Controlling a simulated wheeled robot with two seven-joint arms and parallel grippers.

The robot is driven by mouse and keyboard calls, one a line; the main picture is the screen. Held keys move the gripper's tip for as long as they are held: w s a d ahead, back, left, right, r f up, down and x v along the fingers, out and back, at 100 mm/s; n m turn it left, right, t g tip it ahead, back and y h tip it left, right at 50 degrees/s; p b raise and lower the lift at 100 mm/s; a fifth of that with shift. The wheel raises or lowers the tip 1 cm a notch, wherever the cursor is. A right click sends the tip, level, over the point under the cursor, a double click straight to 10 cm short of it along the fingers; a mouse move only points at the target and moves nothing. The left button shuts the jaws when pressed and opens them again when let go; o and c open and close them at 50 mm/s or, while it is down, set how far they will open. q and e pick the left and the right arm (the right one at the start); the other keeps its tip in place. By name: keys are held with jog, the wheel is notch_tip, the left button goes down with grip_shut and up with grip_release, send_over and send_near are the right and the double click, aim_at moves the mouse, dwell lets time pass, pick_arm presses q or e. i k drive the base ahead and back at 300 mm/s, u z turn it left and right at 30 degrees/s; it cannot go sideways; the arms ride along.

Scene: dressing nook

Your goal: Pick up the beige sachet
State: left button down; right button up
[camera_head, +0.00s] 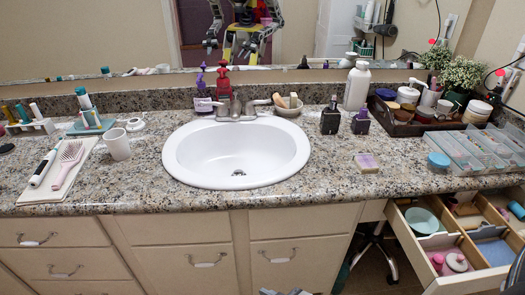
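A small beige piece (464,209) lies in a back compartment of the open drawer (412,250) at the lower right. It may be the beige sachet, but it is too small to be sure. A pale block with a lavender top (367,162) lies on the counter right of the sink. Two grey tips (285,292) of one of my grippers just show at the bottom edge. I cannot tell which gripper they belong to. A dark part at the right edge beside the drawer seems to be mine. No gripper is near the beige piece.
The drawer also holds a teal bowl (422,220), a white jar (457,262) and a blue cloth (495,252). A clear divided organizer (470,152) stands on the counter above it. The sink (236,155) fills the middle. The counter front right of the sink is mostly free.

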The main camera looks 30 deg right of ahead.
aim_at(366, 162)
jog(key=u, duration=1.35)
jog(key=k, duration=0.95)
jog(key=z, duration=1.25)
